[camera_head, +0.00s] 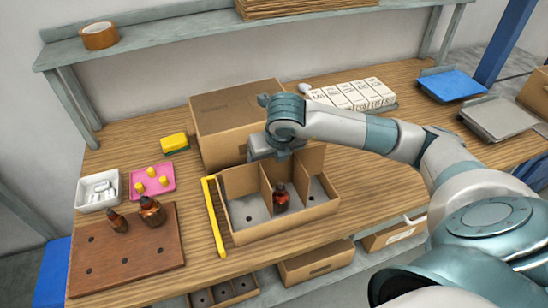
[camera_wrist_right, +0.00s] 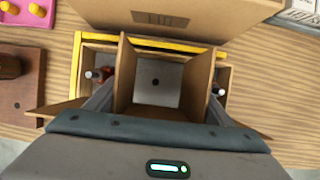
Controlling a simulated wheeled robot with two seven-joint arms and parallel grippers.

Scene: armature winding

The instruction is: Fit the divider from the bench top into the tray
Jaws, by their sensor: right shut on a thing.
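The tray (camera_head: 285,229) is a cardboard box with grey floor and round holes, standing at the middle of the bench. The divider (camera_head: 266,187) is brown cardboard; its upright panels rise above the tray's rim. It also shows in the right wrist view (camera_wrist_right: 122,75), where its two panels flank a grey floor with one hole. My right gripper (camera_head: 284,152) is over the tray's back, shut on the divider. I cannot tell whether its lower edge touches the tray floor. A brown bottle (camera_head: 281,198) stands in the tray beside a panel. My left gripper is out of view.
A large closed carton (camera_head: 225,112) stands behind the tray. A yellow strip (camera_head: 213,216) runs along its left side. A wooden board (camera_head: 125,262) with two bottles, a pink tray (camera_head: 140,192) and a white bin (camera_head: 84,205) lie left. White boxes (camera_head: 352,91) stand at the back right.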

